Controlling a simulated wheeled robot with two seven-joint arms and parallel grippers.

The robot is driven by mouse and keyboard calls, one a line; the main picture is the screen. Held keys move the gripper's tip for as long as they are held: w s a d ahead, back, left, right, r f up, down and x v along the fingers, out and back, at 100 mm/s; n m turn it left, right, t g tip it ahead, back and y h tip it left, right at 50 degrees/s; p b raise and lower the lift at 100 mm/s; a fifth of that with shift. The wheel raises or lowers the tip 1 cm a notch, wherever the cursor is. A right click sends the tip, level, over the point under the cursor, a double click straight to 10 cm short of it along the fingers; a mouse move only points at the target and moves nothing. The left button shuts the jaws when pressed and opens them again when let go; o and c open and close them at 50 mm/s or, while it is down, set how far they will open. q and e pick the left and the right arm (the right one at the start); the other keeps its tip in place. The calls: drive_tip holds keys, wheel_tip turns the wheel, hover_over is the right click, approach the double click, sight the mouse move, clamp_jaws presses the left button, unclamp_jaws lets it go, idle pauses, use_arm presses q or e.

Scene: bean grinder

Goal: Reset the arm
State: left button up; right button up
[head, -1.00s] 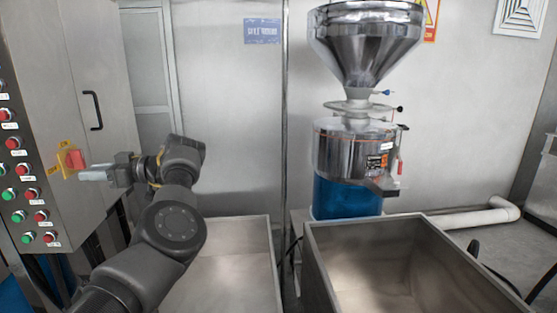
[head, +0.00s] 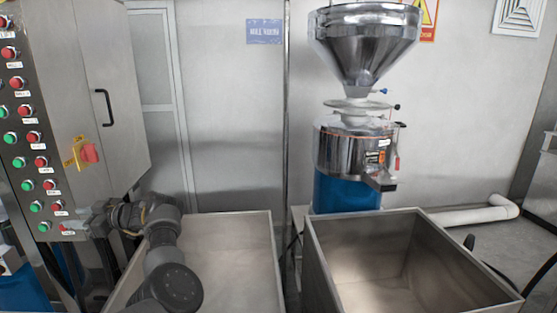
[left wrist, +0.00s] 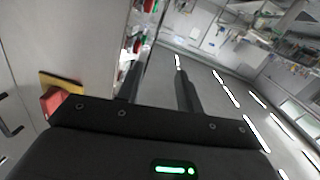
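My left arm reaches in from the bottom of the head view. Its gripper (head: 72,226) points left, in front of the lower part of the control cabinet (head: 122,100) and below the red rotary switch (head: 90,153) on its yellow plate. In the left wrist view the two dark fingers (left wrist: 158,80) stand apart with nothing between them. The red switch also shows at the left of that view (left wrist: 53,101), beside the gripper's body and outside the fingers. I cannot tell whether a fingertip touches the cabinet. My right gripper is not in view.
Several red and green buttons (head: 38,162) line the cabinet face close to the gripper. One open metal bin (head: 235,255) lies below and right of my left arm, another (head: 420,285) further right. The grinder (head: 345,150) with its steel hopper stands behind the bins.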

use_arm(q)
drive_tip(key=s+a+f+m+t+h, duration=0.1)
drive_tip(key=s+a+f+m+t, duration=0.1)
drive_tip(key=f+t, duration=0.3)
drive_tip(key=s+a+f+m+t, duration=0.1)
drive_tip(key=a+f+m+t, duration=0.15)
drive_tip(key=f, duration=0.45)
drive_tip(key=s+d+f+m+t+h, duration=0.5)
drive_tip(key=s+d+f+m+h, duration=0.2)
drive_tip(key=d+f+m+h, duration=0.45)
drive_tip(key=s+d+f+m+g+h, duration=0.1)
drive_tip(key=s+d+f+g+h, duration=0.1)
drive_tip(key=s+d+f, duration=0.35)
drive_tip(key=s+d+f+m+g+h, duration=0.1)
drive_tip(key=s+d+f, duration=0.1)
drive_tip(key=s+d, duration=0.6)
drive_tip(key=s+d+f+m+g+h, duration=0.1)
drive_tip(key=s+d+m+g, duration=0.2)
drive_tip(key=s, duration=0.6)
drive_tip(key=s+d+f+m+g+h, duration=0.1)
drive_tip(key=s+d+g, duration=0.3)
drive_tip(key=s, duration=0.5)
wheel_tip(320, 180, down, 27)
drive_tip(key=s+d, duration=0.1)
drive_tip(key=s+a+f+g, duration=0.1)
drive_tip(key=s+a+f, duration=0.1)
drive_tip(key=s+f, duration=1.3)
drive_tip(key=shift+s+a+f, duration=0.15)
drive_tip(key=shift+s+a, duration=0.25)
drive_tip(key=shift+s, duration=0.45)
